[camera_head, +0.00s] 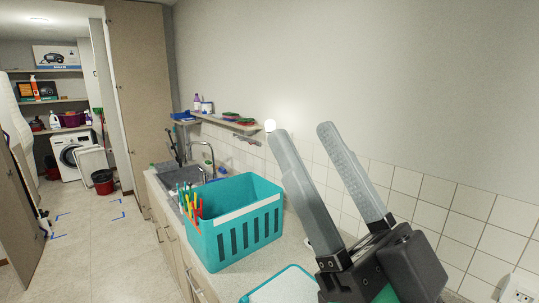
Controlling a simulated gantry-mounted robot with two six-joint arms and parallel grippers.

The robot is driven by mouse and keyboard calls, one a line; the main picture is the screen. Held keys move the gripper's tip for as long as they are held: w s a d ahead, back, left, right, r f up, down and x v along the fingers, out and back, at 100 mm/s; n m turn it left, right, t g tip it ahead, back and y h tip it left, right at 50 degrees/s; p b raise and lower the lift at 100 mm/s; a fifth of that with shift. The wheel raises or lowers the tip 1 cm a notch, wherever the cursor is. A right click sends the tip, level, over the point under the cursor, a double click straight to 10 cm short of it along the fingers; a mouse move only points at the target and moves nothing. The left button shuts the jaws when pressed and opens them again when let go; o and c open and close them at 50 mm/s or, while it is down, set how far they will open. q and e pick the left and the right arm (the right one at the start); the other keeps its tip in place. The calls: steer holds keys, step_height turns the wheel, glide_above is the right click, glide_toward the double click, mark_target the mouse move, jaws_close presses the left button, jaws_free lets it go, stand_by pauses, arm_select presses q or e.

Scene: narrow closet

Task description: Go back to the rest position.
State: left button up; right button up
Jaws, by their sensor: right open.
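My right gripper (298,128) is large in the foreground at the right of the head view. Its two long grey fingers point up and stand apart, with nothing between them. It is raised in front of the tiled wall, over the right part of the counter. My left gripper does not show in this view.
A teal basket (236,243) with pegs on its left side stands on the counter (167,211). A teal-edged lid or tray (284,288) lies nearer. Behind are a sink (181,176) with tap and a wall shelf (222,122). The floor (93,245) at left is mostly clear.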

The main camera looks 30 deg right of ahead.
step_height(320, 180, up, 23)
steer(key=p, duration=2.2)
steer(key=shift+f, duration=0.15)
steer(key=shift+w+a, duration=0.1)
